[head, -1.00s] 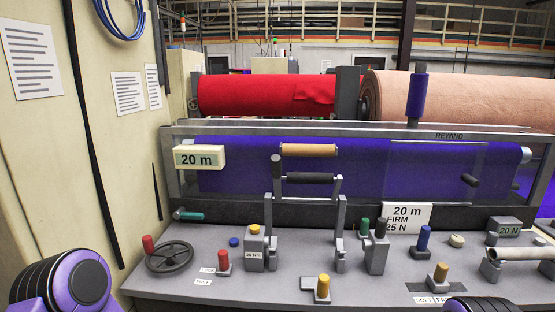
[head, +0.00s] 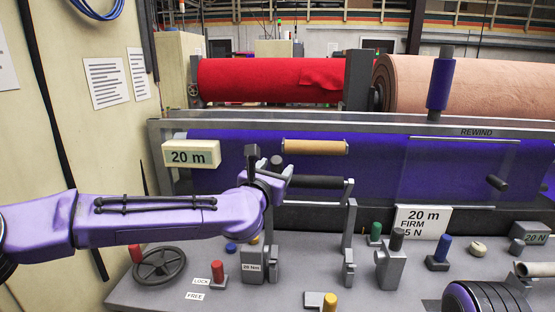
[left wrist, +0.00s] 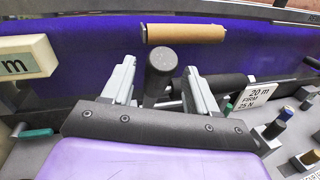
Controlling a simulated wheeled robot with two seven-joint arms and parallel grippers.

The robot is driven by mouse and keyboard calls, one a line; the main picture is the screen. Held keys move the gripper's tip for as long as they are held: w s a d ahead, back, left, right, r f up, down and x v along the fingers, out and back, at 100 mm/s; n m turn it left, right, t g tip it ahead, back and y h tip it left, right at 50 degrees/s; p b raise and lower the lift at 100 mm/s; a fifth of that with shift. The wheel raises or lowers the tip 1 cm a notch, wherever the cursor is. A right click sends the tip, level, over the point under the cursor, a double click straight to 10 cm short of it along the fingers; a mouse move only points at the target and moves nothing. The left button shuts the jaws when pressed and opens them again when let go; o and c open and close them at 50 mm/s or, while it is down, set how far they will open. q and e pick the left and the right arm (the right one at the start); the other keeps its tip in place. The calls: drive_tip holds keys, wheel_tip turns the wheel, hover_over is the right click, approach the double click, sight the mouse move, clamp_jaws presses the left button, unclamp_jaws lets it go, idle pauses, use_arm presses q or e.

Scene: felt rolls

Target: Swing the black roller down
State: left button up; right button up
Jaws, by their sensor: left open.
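The black roller (head: 318,182) lies level between two grey swing arms, under the tan roller (head: 314,147) and in front of the purple felt. It also shows in the left wrist view (left wrist: 228,84), running to the right behind a finger. My left gripper (head: 274,174) is at the roller's left end and hides part of the left swing arm there. In the left wrist view, its two grey fingers (left wrist: 160,84) are apart, with a dark round-topped post (left wrist: 161,62) showing between them. Contact cannot be told.
A "20 m" box (head: 191,154) stands left of the rollers. A white "20 m FIRM" sign (head: 423,222) stands right. The console (head: 300,285) carries a handwheel (head: 163,266), a red knob (head: 217,271), a grey lever block (head: 391,266) and several other knobs.

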use_arm(q)
drive_tip(key=x, duration=0.2)
drive_tip(key=shift+w+p, duration=0.3)
clamp_jaws()
drive_tip(key=shift+s+f+b, duration=0.1)
drive_tip(key=shift+f+b, duration=0.2)
drive_tip(key=shift+b, duration=0.3)
drive_tip(key=s+f+m+t+h+b, duration=0.2)
drive_tip(key=s+f+t+b, duration=0.4)
drive_tip(key=b, duration=2.5)
drive_tip(key=shift+s+f+h+b, duration=0.4)
drive_tip(key=shift+s+f, duration=0.45)
drive_tip(key=shift+f, duration=0.35)
unclamp_jaws()
